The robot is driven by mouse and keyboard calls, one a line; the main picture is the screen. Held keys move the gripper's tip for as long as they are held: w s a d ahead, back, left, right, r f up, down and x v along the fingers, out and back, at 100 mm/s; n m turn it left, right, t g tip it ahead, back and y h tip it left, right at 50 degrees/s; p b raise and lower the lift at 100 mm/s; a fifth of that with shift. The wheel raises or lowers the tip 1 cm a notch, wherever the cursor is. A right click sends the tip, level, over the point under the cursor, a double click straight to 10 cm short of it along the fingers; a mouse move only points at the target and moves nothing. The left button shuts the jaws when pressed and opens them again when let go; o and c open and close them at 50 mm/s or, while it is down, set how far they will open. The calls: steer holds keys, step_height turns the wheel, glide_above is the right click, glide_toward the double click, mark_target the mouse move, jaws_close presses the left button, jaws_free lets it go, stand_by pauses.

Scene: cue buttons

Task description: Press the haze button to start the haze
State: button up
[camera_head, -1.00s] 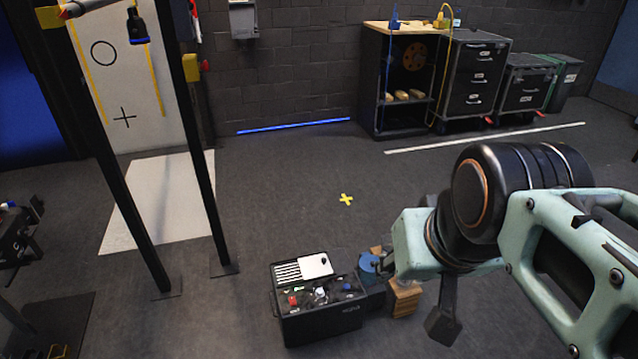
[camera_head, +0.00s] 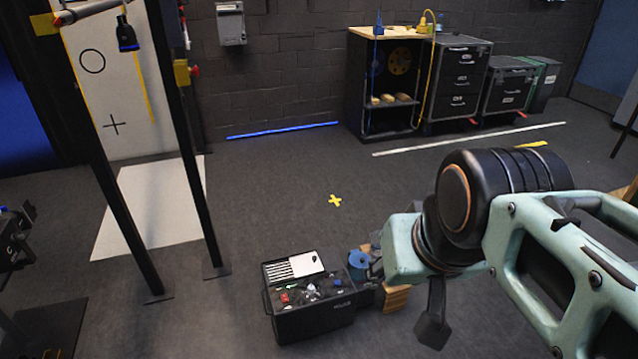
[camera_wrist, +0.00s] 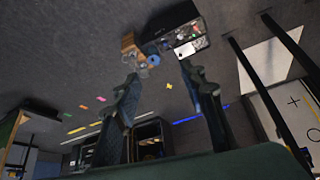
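No button with a readable haze label shows. A red button on a yellow box (camera_head: 187,73) is on the dark post at the left in the head view. A black case (camera_head: 312,322) stands on the floor with small red, green, blue and white items in its top, too small to identify. The case also shows upside down at the top of the wrist view (camera_wrist: 171,24). My gripper (camera_wrist: 160,72) is open, its two dark fingers apart with nothing between them. In the head view my arm hides most of the gripper.
A blue spool (camera_head: 358,262) and wooden blocks (camera_head: 396,298) are beside the case. A dark post frame stands left, before a white panel (camera_head: 108,90). A shelf (camera_head: 388,118) and drawer cabinets (camera_head: 458,83) line the back wall. The floor around the yellow cross (camera_head: 335,201) is clear.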

jaws_close()
stand_by(1.4)
